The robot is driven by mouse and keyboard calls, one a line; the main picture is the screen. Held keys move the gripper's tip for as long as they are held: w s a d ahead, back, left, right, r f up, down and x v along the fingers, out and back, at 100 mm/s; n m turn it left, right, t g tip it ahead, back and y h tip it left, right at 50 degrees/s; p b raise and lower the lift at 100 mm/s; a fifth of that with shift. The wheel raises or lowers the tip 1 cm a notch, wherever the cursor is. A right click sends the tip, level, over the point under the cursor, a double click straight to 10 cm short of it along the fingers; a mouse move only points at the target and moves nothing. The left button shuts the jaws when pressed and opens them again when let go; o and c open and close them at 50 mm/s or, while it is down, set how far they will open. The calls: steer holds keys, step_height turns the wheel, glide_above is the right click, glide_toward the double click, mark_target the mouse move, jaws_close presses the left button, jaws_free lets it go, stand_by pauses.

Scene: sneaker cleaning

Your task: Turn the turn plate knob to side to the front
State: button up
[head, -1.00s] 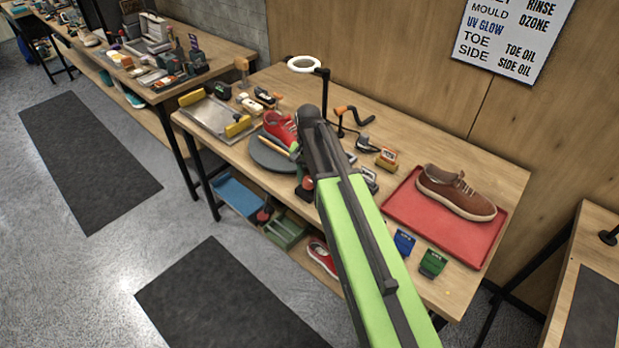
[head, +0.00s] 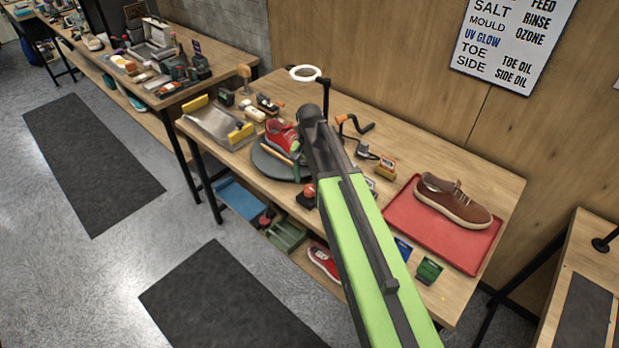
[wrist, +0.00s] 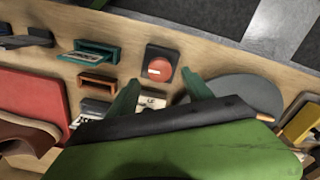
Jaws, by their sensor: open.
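The turn plate is a round dark grey disc (head: 268,167) near the middle of the workbench. A red sneaker (head: 282,139) stands on it. A tan bar (head: 275,153) shows at the plate beside the sneaker; I cannot tell surely whether it is the knob. In the wrist view the plate (wrist: 252,90) is to the right, with a tan bar tip (wrist: 264,117) over it. My gripper (wrist: 162,93) is open and empty, its green fingers spread. The right finger is near the plate edge; contact cannot be told. My arm hides part of the bench behind the sneaker.
A red button box (wrist: 160,66) is just beyond my fingers; it also shows in the head view (head: 307,194). A red tray (head: 400,222) with a brown shoe (head: 452,201) lies right. A ring lamp (head: 305,73) rises behind. A metal tray (head: 213,124) lies left.

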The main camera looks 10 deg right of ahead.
step_height(320, 180, up, 13)
steer(key=p, duration=1.1)
steer(key=b, duration=0.8)
glide_toward(309, 188)
steer(key=s, duration=0.4)
steer(key=s+d+f+n+b, duration=0.1)
steer(key=s+f+n+b, duration=0.1)
steer(key=s+n, duration=0.3)
steer(key=s, duration=0.4)
steer(key=shift+s+f, duration=0.35)
